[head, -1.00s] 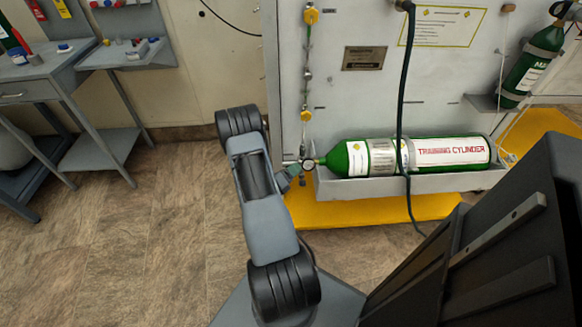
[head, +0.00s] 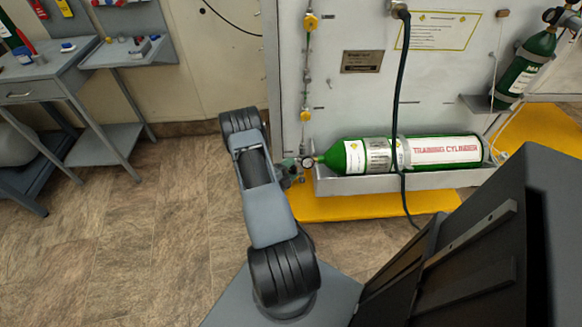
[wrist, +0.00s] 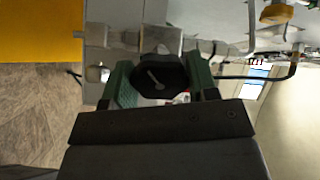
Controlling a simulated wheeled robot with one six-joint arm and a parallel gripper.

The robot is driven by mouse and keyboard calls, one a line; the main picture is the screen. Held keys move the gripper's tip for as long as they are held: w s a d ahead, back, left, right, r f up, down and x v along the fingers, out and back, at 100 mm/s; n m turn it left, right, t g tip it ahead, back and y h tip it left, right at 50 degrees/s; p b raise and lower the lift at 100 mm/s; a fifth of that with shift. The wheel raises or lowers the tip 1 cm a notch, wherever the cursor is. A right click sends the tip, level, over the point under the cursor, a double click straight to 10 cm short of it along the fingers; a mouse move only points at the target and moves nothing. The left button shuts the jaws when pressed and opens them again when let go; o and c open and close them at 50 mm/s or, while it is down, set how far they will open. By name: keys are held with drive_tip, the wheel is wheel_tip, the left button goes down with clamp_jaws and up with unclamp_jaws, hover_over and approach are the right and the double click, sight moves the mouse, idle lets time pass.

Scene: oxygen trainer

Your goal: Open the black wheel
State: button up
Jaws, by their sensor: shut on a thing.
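The black wheel (wrist: 160,76) shows in the wrist view as a dark lobed knob with a pale mark on its face. It sits in front of a grey metal valve body (wrist: 150,40). My gripper (wrist: 160,86) has its two green fingers on either side of the wheel, shut on it. In the head view my gripper (head: 290,168) is small and partly hidden by my arm, beside the left end of the green training cylinder (head: 410,153). The wheel cannot be made out in the head view.
The cylinder lies in a grey tray (head: 400,184) on the white panel. A dark hose (head: 400,80) hangs across it. A yellow valve handle (wrist: 278,13) is at upper right in the wrist view. Open floor (head: 150,240) lies to the left.

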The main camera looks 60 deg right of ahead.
drive_tip(key=n+p, duration=0.1)
drive_tip(key=n, duration=0.4)
drive_tip(key=shift+n, duration=0.3)
drive_tip(key=n+p, duration=0.1)
drive_tip(key=n, duration=0.4)
drive_tip(key=shift+n, duration=0.3)
drive_tip(key=o, duration=0.9)
drive_tip(key=p+v, duration=0.1)
drive_tip(key=v, duration=1.2)
drive_tip(key=shift+w+a, duration=0.1)
drive_tip(key=shift+a, duration=0.3)
